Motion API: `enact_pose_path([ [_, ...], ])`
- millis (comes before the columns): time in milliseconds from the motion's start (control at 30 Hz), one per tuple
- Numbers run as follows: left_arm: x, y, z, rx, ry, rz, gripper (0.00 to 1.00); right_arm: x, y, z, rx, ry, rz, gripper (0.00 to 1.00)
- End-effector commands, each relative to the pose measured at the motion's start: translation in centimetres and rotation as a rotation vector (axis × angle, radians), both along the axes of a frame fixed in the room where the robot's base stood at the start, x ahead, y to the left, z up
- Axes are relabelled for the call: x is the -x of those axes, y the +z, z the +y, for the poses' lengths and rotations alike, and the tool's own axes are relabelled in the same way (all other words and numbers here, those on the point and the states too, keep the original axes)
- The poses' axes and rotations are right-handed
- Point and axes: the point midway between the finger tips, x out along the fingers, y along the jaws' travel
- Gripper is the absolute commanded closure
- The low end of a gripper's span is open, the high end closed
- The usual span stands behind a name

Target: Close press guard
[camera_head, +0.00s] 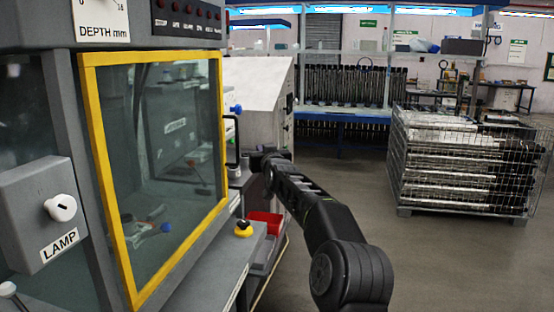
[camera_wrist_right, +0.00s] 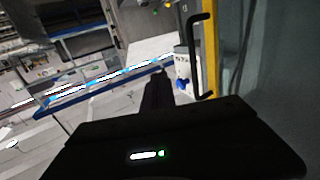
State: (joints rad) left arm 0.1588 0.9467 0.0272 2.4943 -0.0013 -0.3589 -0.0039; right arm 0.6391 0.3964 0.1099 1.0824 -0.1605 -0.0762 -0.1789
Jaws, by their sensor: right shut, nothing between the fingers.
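The press guard (camera_head: 160,165) is a clear pane in a yellow frame at the left of the head view. It stands across the front of the grey press; I cannot tell whether a gap is left along its edge. Its black bar handle (camera_head: 234,162) is on the right edge. In the right wrist view the handle (camera_wrist_right: 196,55) stands upright beside the yellow frame (camera_wrist_right: 209,50). My right gripper (camera_head: 262,160) is shut and empty, just right of the handle and apart from it. Its fingertips are hard to make out. My left gripper is not in view.
A lamp box with a white knob (camera_head: 61,207) is left of the guard. A wire crate (camera_head: 465,165) stands at the right. The floor between is clear.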

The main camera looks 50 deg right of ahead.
Motion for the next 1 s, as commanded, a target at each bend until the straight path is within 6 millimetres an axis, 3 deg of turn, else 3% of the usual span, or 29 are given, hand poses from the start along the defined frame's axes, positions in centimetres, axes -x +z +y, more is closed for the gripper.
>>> enact_pose_path([
  [100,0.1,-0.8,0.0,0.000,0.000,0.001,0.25,1.8,-0.1,-1.1,0.004,-0.007,0.000,1.00],
  [333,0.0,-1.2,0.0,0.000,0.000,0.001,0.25,3.2,-0.1,-1.9,0.000,-0.004,0.002,1.00],
  [1000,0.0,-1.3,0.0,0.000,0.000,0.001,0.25,3.5,0.0,-2.0,0.000,-0.002,0.002,1.00],
])
